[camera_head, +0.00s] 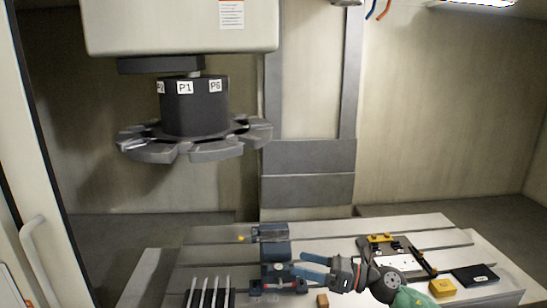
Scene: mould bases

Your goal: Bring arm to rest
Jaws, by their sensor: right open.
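My right gripper (299,264) is open, with two blue-grey fingers pointing left. It is just right of a dark vise-like fixture (274,250) on the slotted machine table (340,236). The fingers look empty, and whether they touch the fixture I cannot tell. My right arm, dark with a green part, comes in from the bottom right. My left gripper is not in view.
A tool carousel (195,115) hangs at upper left. Several slim rods (207,292) stand at front left.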

